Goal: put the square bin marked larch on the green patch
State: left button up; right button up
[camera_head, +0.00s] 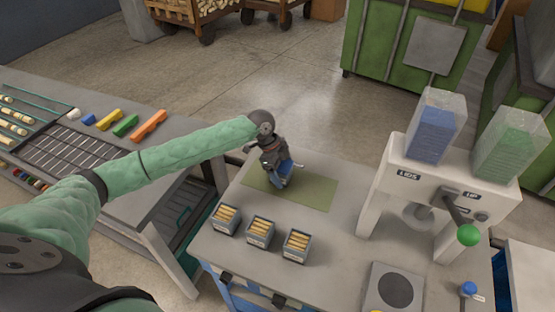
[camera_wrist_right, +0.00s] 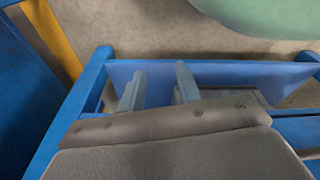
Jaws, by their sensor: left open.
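Three square bins stand in a row on the grey workbench: a left bin (camera_head: 225,219), a middle bin (camera_head: 260,232) and a right bin (camera_head: 296,246). Each holds light wooden sticks and has a label on its front, too small to read, so I cannot tell which is larch. The green patch (camera_head: 312,192) lies flat behind them. My left gripper (camera_head: 284,178) is open, pointing down over the patch and hiding part of it; I see no bin in it. My right gripper (camera_wrist_right: 158,90) shows in the right wrist view, its fingers apart with nothing between them.
A white dispenser (camera_head: 405,170) with blue and green hoppers stands at the bench's right. A scale-like plate (camera_head: 394,289) lies at the front right. A side table (camera_head: 150,195) holds coloured blocks at left. The right wrist view shows a blue frame (camera_wrist_right: 75,120) close by.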

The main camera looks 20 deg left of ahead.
pick_arm(q)
jog(key=shift+b+v, duration=0.45)
jog(key=shift+v, duration=0.7)
jog(key=b+v, duration=0.2)
jog(key=v, duration=0.7)
pick_arm(e)
jog(key=w+a+r, duration=0.3)
jog(key=r, duration=0.4)
jog(key=shift+w+a+r, duration=0.2)
pick_arm(q)
jog(key=shift+a, duration=0.1)
